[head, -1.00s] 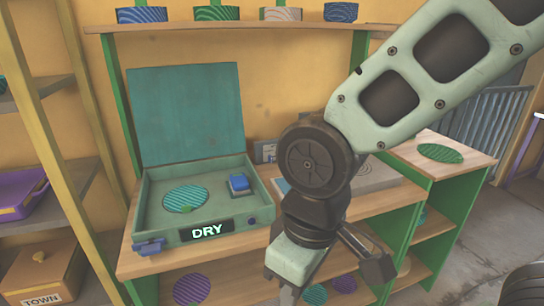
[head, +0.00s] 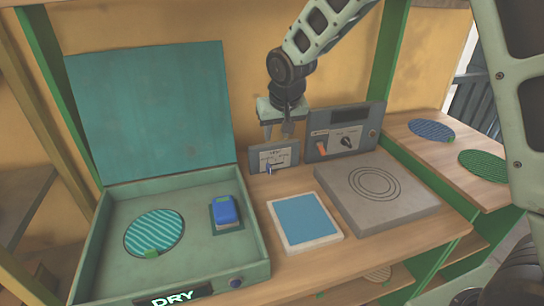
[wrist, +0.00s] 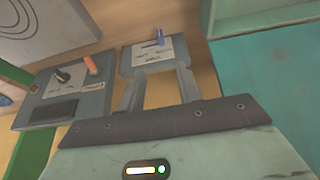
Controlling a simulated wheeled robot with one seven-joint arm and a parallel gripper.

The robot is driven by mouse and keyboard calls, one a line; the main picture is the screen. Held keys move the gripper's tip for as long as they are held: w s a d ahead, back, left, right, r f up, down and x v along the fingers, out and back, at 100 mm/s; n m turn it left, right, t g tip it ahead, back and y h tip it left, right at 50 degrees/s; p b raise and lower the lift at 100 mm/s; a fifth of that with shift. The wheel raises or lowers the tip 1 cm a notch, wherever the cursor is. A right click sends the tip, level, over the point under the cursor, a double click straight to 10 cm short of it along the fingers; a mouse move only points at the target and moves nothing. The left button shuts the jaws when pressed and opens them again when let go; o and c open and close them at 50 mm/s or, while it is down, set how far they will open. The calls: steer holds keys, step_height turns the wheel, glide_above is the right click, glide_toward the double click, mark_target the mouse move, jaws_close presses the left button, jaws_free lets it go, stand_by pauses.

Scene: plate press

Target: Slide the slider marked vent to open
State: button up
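A small grey panel (head: 284,157) with a white label stands at the back of the bench, and a blue slider knob (head: 268,169) sits near the left of its scale. The label's word is too small to read surely. The wrist view shows this panel (wrist: 140,62) upside down, with the blue knob (wrist: 160,37) near the picture's middle. My gripper (head: 278,134) hangs just above and behind the panel in the head view. Its two fingers (wrist: 160,82) are apart with nothing between them, and they appear clear of the knob.
An open teal press marked DRY (head: 100,268) stands left, its lid (head: 150,110) raised. A control box (head: 345,130) with an orange switch and black knob stands right of the panel. A blue-topped pad (head: 305,219) and a grey ringed plate (head: 405,212) lie in front.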

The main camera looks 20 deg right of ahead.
mark_target(270, 167)
steer(key=p+x, duration=0.2)
steer(key=x, duration=1.5)
